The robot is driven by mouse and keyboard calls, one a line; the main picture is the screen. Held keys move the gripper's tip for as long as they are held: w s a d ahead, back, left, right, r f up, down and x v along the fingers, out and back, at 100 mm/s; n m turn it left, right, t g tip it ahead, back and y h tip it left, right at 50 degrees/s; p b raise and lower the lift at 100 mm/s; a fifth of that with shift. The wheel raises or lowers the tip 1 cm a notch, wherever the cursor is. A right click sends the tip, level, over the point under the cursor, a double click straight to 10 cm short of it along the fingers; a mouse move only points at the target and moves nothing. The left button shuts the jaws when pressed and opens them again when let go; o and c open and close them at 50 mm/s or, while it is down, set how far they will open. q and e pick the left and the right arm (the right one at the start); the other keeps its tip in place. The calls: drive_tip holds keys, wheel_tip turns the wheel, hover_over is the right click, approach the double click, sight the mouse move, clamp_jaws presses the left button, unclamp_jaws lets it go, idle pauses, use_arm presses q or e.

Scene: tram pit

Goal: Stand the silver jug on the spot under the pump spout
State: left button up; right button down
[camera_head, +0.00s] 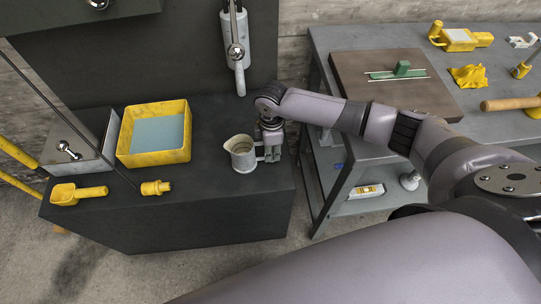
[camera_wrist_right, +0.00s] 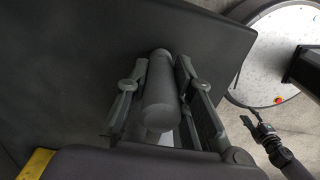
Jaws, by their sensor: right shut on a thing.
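The silver jug (camera_head: 241,153) is upright at the right part of the dark bench top, its open mouth facing up. My right gripper (camera_head: 268,153) is shut on it from the right side. In the right wrist view the fingers (camera_wrist_right: 155,95) close around a grey rounded part of the jug (camera_wrist_right: 160,100). I cannot tell whether the jug's base touches the bench. The pump (camera_head: 235,38) hangs on the dark back panel, its spout (camera_head: 240,82) pointing down, behind the jug. No marked spot shows under it. My left gripper (camera_wrist_right: 257,132) seems to show, dark and small, in the right wrist view.
On the bench top (camera_head: 213,195) stand a yellow tray (camera_head: 154,158) with a blue-grey inside, a yellow scoop (camera_head: 78,193), a yellow fitting (camera_head: 155,187) and a grey box with a lever (camera_head: 80,150). A grey workbench (camera_head: 330,40) stands right. Bench surface between tray and jug is clear.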

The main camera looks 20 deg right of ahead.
drive_tip(key=shift+w+d+f+b, duration=0.1)
drive_tip(key=shift+w+d+b, duration=0.4)
drive_tip(key=shift+w, duration=0.55)
drive_tip(key=shift+w+d+b, duration=0.2)
drive_tip(key=shift+w+d, duration=0.5)
drive_tip(key=shift+w, duration=0.35)
drive_tip(key=shift+w+d+b, duration=0.25)
drive_tip(key=shift+w+d, duration=0.05)
drive_tip(key=shift+w, duration=0.25)
drive_tip(key=shift+w+d+b, duration=0.2)
drive_tip(key=shift+w+d, duration=0.1)
drive_tip(key=shift+w, duration=0.2)
drive_tip(key=c, duration=1.3)
unclamp_jaws()
